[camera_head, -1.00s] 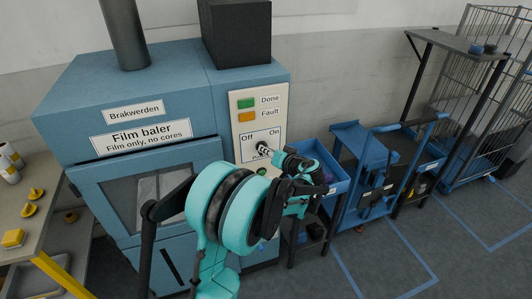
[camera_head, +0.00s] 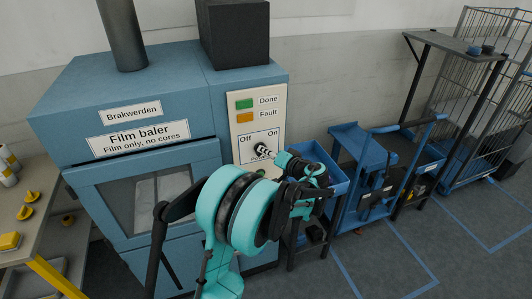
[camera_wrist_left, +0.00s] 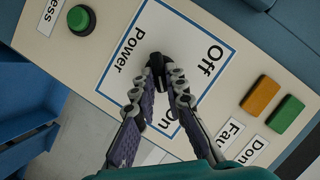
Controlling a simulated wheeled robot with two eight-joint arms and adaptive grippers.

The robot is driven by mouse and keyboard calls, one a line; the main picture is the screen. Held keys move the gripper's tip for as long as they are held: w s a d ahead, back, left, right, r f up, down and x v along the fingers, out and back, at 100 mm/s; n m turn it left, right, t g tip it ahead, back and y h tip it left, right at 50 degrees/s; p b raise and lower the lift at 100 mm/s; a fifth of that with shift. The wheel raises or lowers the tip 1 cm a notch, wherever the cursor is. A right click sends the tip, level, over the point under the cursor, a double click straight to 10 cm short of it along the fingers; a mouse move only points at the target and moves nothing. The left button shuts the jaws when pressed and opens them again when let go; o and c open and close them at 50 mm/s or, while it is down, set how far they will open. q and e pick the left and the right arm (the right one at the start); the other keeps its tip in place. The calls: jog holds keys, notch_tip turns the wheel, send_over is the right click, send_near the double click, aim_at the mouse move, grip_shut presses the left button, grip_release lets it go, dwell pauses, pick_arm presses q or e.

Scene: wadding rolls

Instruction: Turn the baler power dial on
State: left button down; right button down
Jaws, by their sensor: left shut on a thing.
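The film baler (camera_head: 150,165) is a blue machine with a cream control panel (camera_head: 236,150) on its right side. A white power label on the panel reads Off at left and On at right in the head view. My left gripper (camera_head: 264,151) reaches the middle of that label from the right. In the left wrist view my left gripper (camera_wrist_left: 160,70) has its two fingers closed on the black power dial (camera_wrist_left: 157,57). The fingers cover most of the dial and part of the word On, so I cannot tell which way the dial points. My right gripper is out of view.
A green Done light (camera_head: 244,103) and an orange Fault light (camera_head: 245,117) sit above the label. A green button (camera_wrist_left: 79,19) shows in the left wrist view. Blue carts (camera_head: 365,165) stand right of the baler, and a table (camera_head: 35,210) stands left.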

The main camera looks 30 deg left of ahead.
pick_arm(q)
jog(key=c, duration=1.6)
grip_release()
jog(key=shift+o, duration=0.2)
jog(key=v, duration=1.2)
jog(key=shift+r, duration=0.1)
jog(key=s+d+f+m+h, duration=0.1)
jog(key=s+d+f+h, duration=0.1)
jog(key=s, duration=0.6)
jog(key=s+d+f+m+h, duration=0.1)
jog(key=s+d+f+h, duration=0.1)
jog(key=s+d+h, duration=0.2)
jog(key=s+d+f+m+t+h, duration=0.1)
jog(key=s+d+f+h, duration=0.1)
jog(key=s+d+h, duration=0.2)
jog(key=s+h, duration=0.3)
jog(key=s, duration=0.5)
jog(key=shift+f+m+h, duration=0.2)
jog(key=shift+m+h, duration=0.1)
jog(key=shift+h, duration=0.1)
